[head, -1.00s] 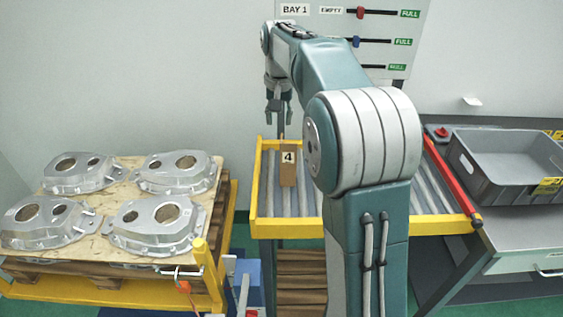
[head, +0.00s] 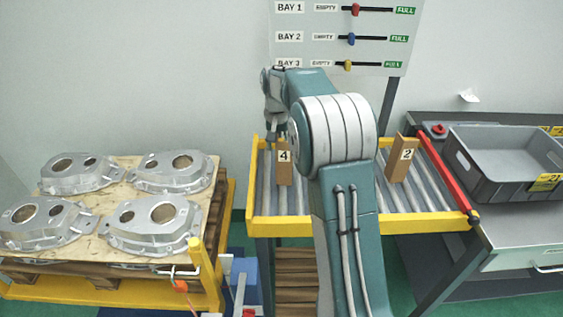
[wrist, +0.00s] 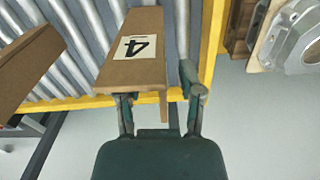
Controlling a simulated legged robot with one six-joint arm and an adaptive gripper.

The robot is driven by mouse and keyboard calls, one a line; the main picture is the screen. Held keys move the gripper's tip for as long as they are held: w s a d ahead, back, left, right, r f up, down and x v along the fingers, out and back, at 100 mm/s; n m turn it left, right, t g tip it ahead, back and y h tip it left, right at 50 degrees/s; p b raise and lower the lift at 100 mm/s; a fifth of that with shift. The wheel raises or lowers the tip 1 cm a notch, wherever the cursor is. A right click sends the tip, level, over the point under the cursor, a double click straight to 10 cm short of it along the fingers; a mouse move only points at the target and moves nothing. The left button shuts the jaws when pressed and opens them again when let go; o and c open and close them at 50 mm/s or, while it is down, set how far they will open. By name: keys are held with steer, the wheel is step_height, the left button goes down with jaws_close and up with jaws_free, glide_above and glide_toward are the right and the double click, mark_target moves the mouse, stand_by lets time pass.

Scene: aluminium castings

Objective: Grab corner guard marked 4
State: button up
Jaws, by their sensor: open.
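The corner guard marked 4 (head: 284,172) is a brown upright piece with a white label, standing on the left part of the roller conveyor. It also shows in the wrist view (wrist: 132,67), just past my fingers. My gripper (head: 275,137) is behind and above it in the head view, partly hidden by the guard and my arm. In the wrist view my gripper (wrist: 160,85) is open, with its left finger at the guard's lower edge and its right finger to the right of it. I cannot tell whether they touch.
A corner guard marked 2 (head: 401,158) stands on the conveyor's right part. The conveyor has a yellow frame (head: 290,227) and a red bar (head: 447,175). A pallet (head: 125,188) with several castings is at left. A grey crate (head: 510,195) stands at right.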

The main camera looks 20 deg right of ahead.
steer(key=shift+a+f, duration=0.15)
steer(key=shift+f, duration=0.75)
jaws_close()
steer(key=shift+r, duration=0.1)
